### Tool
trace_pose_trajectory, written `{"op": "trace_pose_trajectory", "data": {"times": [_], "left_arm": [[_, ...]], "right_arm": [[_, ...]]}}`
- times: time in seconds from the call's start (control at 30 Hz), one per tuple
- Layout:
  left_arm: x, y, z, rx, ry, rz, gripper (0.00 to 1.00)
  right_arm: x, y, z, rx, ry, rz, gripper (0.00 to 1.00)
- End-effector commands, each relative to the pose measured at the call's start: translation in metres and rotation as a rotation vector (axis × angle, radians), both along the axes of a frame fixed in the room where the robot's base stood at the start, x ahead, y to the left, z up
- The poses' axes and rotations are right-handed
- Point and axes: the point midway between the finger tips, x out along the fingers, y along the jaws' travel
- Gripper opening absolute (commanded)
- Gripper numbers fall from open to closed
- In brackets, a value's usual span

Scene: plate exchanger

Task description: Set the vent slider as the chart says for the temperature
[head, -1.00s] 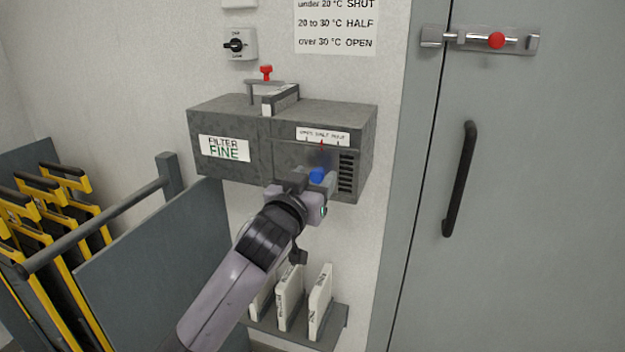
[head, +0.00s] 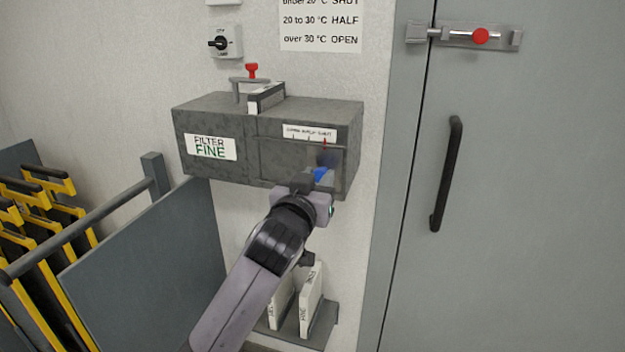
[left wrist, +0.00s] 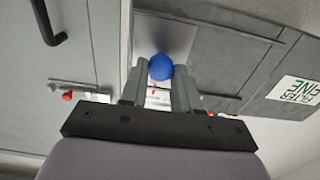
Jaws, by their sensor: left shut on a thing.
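The grey vent box (head: 225,115) is on the wall. The slider's blue knob (head: 320,174) is on its front, and its red pointer (head: 325,142) stands at the right-hand mark, under what reads as SHUT on the small label (head: 309,132). The slider plate covers the slots. My left gripper (head: 312,183) is shut on the knob; in the left wrist view the blue knob (left wrist: 161,67) sits between the fingers. The chart (head: 320,22) above reads 20 to 30 °C HALF and over 30 °C OPEN; its top line is cut off. No thermometer is in view. My right gripper is out of view.
A grey door with a black handle (head: 447,175) and a red-knobbed bolt (head: 480,36) is at the right. White filters (head: 311,300) stand on a low shelf beneath the box. A grey panel (head: 145,265) and yellow-framed plates (head: 45,205) fill the left.

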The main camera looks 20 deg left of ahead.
Motion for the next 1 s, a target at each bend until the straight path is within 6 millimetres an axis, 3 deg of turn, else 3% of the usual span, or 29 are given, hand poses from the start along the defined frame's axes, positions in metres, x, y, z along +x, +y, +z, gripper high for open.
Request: {"op": "trace_pose_trajectory", "data": {"times": [0.07,0.1,0.13,0.17,0.57,1.0], "left_arm": [[-0.001,-0.004,-0.001,-0.003,0.002,-0.01,0.0],[-0.001,-0.005,-0.001,-0.003,0.002,-0.011,0.44],[-0.001,-0.004,-0.001,-0.003,0.002,-0.01,0.54],[-0.001,-0.004,-0.001,-0.003,0.002,-0.01,0.56],[-0.006,-0.002,-0.001,-0.002,0.001,-0.006,0.56],[-0.059,-0.002,-0.002,-0.004,0.002,-0.009,0.56]], "right_arm": [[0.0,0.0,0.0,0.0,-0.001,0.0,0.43],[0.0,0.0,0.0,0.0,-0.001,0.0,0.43],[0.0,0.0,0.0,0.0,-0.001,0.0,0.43],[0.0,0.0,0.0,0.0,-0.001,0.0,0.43],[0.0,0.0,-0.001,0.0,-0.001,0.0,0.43],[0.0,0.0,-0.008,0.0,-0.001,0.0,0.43]]}}
